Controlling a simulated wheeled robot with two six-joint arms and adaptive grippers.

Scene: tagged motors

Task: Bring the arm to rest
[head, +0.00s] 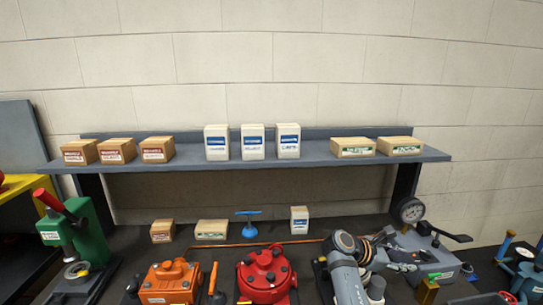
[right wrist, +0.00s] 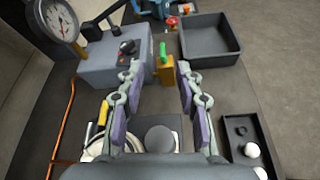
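My right arm comes in from the bottom of the head view, and its gripper (head: 400,258) points right, over or in front of the grey box with the gauge. In the right wrist view this gripper (right wrist: 159,72) has its two fingers wide apart with nothing between them. Beyond the fingertips are the grey gauge box (right wrist: 110,68) and an orange block with a green lever (right wrist: 165,72). A red motor (head: 266,278) and an orange motor (head: 170,283) stand on the bench, left of the arm. My left gripper does not show.
A shelf (head: 300,163) holds several brown and white boxes along the wall. A dial gauge (head: 409,210) stands upright at right. A green press (head: 85,235) is at left. The right wrist view shows an empty dark tray (right wrist: 212,62) and a small black tray (right wrist: 236,130) with white pieces.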

